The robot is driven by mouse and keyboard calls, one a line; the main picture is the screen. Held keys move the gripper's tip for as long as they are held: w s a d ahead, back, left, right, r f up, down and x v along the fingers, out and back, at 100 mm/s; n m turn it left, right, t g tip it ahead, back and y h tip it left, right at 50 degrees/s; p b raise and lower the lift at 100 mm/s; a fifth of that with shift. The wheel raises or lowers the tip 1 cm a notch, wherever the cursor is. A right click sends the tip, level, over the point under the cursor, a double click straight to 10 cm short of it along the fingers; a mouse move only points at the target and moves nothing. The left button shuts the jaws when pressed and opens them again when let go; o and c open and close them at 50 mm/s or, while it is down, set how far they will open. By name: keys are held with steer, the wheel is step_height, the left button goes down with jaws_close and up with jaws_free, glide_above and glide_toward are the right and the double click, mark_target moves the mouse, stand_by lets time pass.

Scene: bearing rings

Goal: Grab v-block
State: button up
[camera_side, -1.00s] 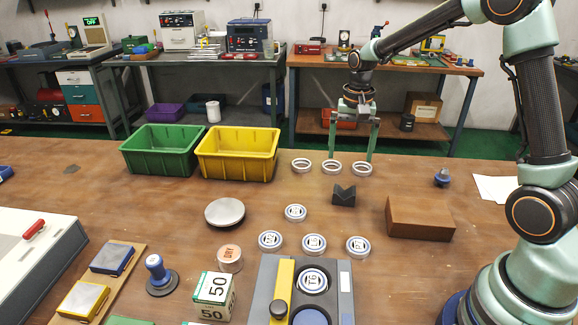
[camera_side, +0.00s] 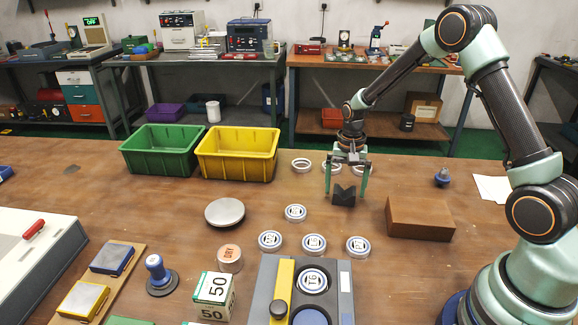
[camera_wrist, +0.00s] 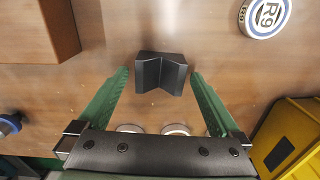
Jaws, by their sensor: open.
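The v-block (camera_side: 344,196) is a small dark block with a V notch, lying on the wooden table left of the brown block in the side view. My gripper (camera_side: 346,196) is open, its two green fingers coming down on either side of the v-block, with no grip on it. In the wrist view the v-block (camera_wrist: 161,72) sits centred just beyond the fingertips of my gripper (camera_wrist: 159,73), with bare table between it and each finger.
A brown block (camera_side: 420,218) stands to the right. Pale rings (camera_side: 302,165) lie behind my gripper, and labelled rings (camera_side: 296,212) lie in front. A yellow bin (camera_side: 237,178) and a green bin (camera_side: 160,176) stand at the back left.

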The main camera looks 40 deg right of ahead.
steer(key=shift+f, duration=0.85)
steer(key=shift+c, duration=0.3)
steer(key=c, duration=1.5)
jaws_close()
steer(key=shift+r, duration=0.15)
